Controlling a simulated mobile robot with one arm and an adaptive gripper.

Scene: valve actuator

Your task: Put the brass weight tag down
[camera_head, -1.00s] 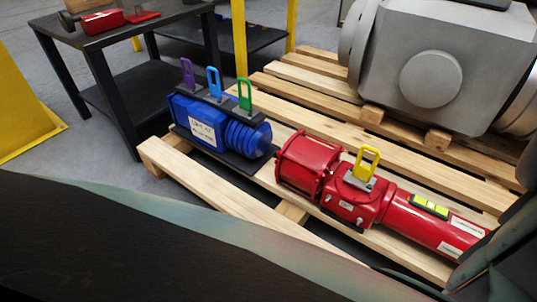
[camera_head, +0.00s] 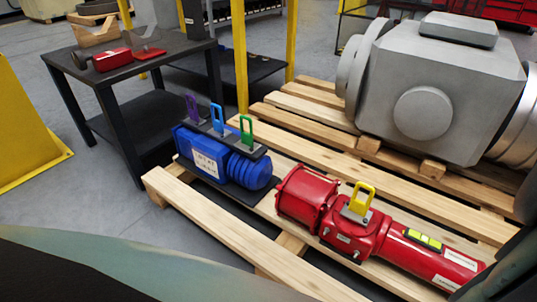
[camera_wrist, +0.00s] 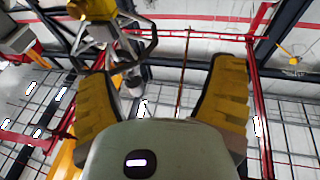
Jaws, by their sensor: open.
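I cannot make out a brass weight tag in either view. My gripper (camera_wrist: 155,80) shows in the wrist view with its two yellow fingers spread wide apart. Nothing is visible between the fingers, and behind them are the ceiling and its beams. The gripper does not show in the head view. In the head view a red actuator (camera_head: 345,225) with a yellow lifting handle (camera_head: 362,198) lies on a wooden pallet (camera_head: 222,232). A blue unit (camera_head: 220,160) with purple, light-blue and green handles lies to its left on the pallet.
A large grey valve body (camera_head: 435,95) stands on the pallet at the right. A dark table (camera_head: 130,72) at the upper left carries red parts (camera_head: 102,60) and a wooden block (camera_head: 93,32). A yellow panel (camera_head: 25,130) is at the left edge. Grey floor lies between.

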